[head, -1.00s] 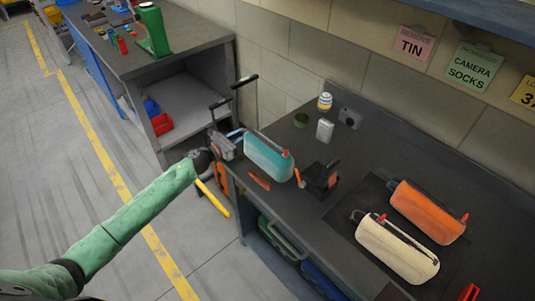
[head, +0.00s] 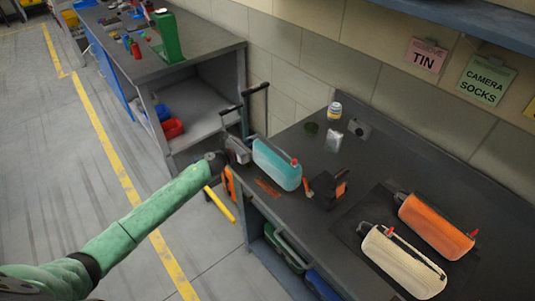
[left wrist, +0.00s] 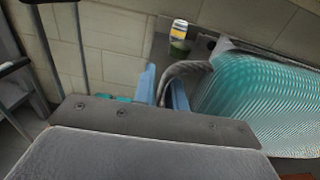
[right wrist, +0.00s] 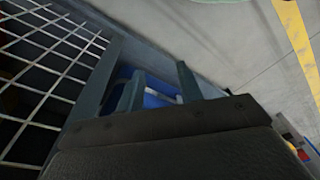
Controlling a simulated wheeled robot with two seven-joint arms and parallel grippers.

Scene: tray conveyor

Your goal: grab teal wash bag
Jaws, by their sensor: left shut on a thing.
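The teal wash bag (head: 277,165) lies near the left end of the dark bench in the head view. It also fills the right side of the left wrist view (left wrist: 265,100). My left gripper (head: 248,146) is at the bag's left end. In the left wrist view its blue fingers (left wrist: 165,88) are closed on the bag's grey strap loop (left wrist: 188,69). I cannot tell whether the bag is clear of the bench. My right gripper (right wrist: 157,90) is open and empty in the right wrist view, and is outside the head view.
An orange bag (head: 436,227) and a cream bag (head: 402,263) lie on a dark mat at right. A dark boxy item (head: 328,188) stands right of the teal bag. A white-yellow bottle (head: 334,112) and silver item (head: 333,141) stand behind. A trolley handle (head: 245,105) rises left.

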